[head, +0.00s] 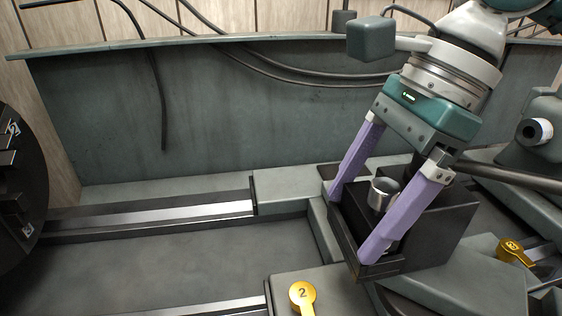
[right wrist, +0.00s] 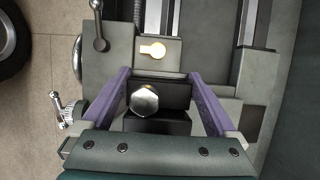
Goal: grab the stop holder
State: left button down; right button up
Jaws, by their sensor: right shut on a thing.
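The stop holder appears to be the dark block (head: 447,232) with a bright metal post (head: 382,194) standing in it. It sits on the grey-green machine carriage at the right of the head view. My right gripper (head: 352,222) reaches down from the upper right, its two purple fingers on opposite sides of the block, shut on it. In the right wrist view, the black block (right wrist: 172,94) lies between the fingers (right wrist: 158,78), with the shiny post head in front. The fingers hide part of the block's sides. My left gripper is not in view.
A round dark chuck (head: 18,180) is at the left edge. A tall green back panel (head: 220,110) with hanging cables runs behind. The bed between is clear.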

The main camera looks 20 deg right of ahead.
grip_shut()
jog(key=shift+r, duration=0.1)
jog(key=shift+r, duration=0.1)
